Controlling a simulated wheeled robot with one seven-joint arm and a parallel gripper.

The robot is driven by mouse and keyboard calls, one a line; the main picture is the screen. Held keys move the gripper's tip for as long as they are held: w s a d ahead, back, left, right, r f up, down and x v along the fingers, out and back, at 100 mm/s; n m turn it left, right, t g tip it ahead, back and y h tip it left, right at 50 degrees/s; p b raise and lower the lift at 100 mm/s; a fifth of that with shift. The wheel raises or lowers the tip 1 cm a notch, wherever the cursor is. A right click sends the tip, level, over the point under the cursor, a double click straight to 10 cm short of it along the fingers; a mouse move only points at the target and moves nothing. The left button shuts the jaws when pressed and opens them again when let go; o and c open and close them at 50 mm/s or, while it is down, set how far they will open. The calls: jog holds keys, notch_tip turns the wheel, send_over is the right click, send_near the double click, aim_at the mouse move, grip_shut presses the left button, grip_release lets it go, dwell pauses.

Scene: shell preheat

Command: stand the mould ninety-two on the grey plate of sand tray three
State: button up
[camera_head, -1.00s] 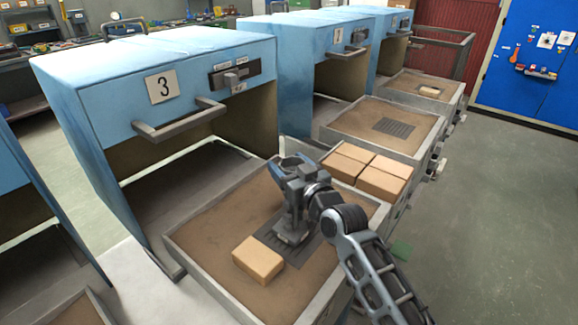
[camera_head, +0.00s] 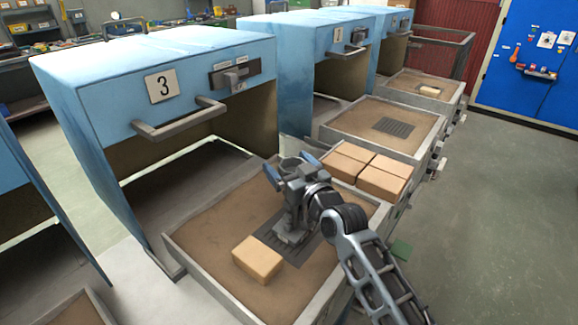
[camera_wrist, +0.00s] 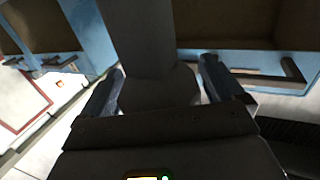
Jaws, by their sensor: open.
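In the wrist view the dark grey body of the mould (camera_wrist: 150,45) lies between the two open fingers. Whether a finger touches it cannot be told. My gripper and wrist hide part of the mould and plate.
A tan block (camera_head: 258,260) lies on the sand close to the plate's near edge. Several tan blocks (camera_head: 347,162) sit just right of the tray. The blue cabinet marked 3 (camera_head: 120,85) with its handle (camera_head: 180,122) stands behind. Another sand tray (camera_head: 360,122) lies farther back.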

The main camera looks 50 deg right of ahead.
jog(key=s+a+n+y, duration=0.1)
jog(key=s+a+y, duration=0.1)
jog(key=s+a, duration=0.6)
jog(key=s+a+n+g+y, duration=0.1)
jog(key=s+a, duration=0.7)
jog(key=s, duration=0.9)
jog(key=s+a+n+g+y+b, duration=0.1)
jog(key=s+a+n+y, duration=0.1)
jog(key=s+a, duration=0.5)
jog(key=s+y, duration=0.1)
jog(key=s, duration=0.5)
jog(key=shift+s+a+r, duration=0.15)
jog(key=shift+a+r, duration=0.1)
jog(key=shift+a, duration=0.15)
